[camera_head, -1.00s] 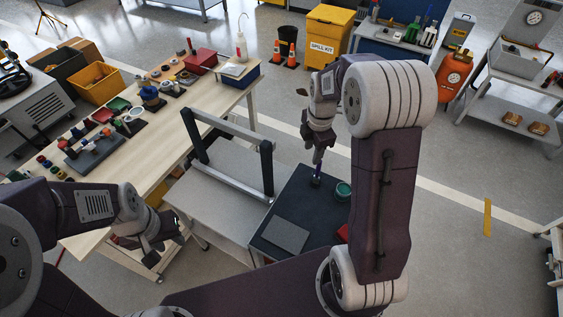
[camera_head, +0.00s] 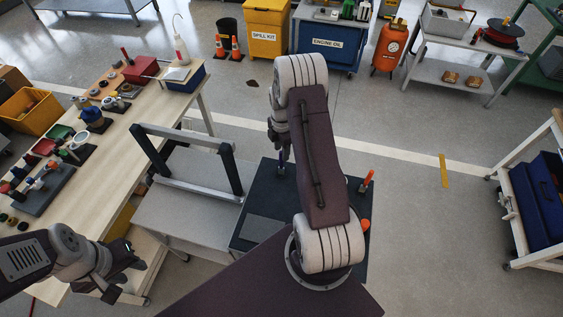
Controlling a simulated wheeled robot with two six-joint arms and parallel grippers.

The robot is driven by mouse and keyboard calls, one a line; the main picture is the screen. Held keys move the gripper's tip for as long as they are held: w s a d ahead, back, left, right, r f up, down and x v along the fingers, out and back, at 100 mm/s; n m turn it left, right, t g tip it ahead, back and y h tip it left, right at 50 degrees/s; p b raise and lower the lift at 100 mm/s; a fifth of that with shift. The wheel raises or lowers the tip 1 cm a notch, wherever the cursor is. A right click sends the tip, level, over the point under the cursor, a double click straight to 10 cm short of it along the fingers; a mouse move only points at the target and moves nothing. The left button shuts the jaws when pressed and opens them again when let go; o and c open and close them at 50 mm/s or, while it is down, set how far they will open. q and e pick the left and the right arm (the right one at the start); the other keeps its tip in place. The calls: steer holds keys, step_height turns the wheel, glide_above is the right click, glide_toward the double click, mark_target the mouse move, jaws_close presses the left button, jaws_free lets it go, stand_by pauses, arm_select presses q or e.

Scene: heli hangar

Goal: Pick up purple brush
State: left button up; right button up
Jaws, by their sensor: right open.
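The dark-topped work surface (camera_head: 264,205) lies under my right arm, with a grey pad (camera_head: 261,229) on its near left part. My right gripper (camera_head: 281,164) points down over the far left part of this surface. It is open, but its fingers are small and partly covered by its own wrist. A slim bluish-purple shape shows at its fingertips and may be the purple brush; I cannot tell whether they touch. My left gripper (camera_head: 124,276) hangs low at the left, beside the wooden bench and away from the dark surface; its jaw gap is unclear.
A grey frame (camera_head: 187,188) stands left of the dark surface. An orange-handled tool (camera_head: 367,181) and a red object (camera_head: 365,225) show right of my arm. A wooden bench (camera_head: 142,130) with several parts is at left. A blue-drawer cart (camera_head: 540,205) stands right. Floor between is clear.

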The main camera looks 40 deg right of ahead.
mark_target(281, 163)
step_height(281, 163, down, 2)
steer(key=shift+f, duration=0.15)
steer(key=shift+w+f, duration=0.15)
steer(key=shift+w, duration=0.05)
steer(key=shift+s, duration=0.1)
jaws_close()
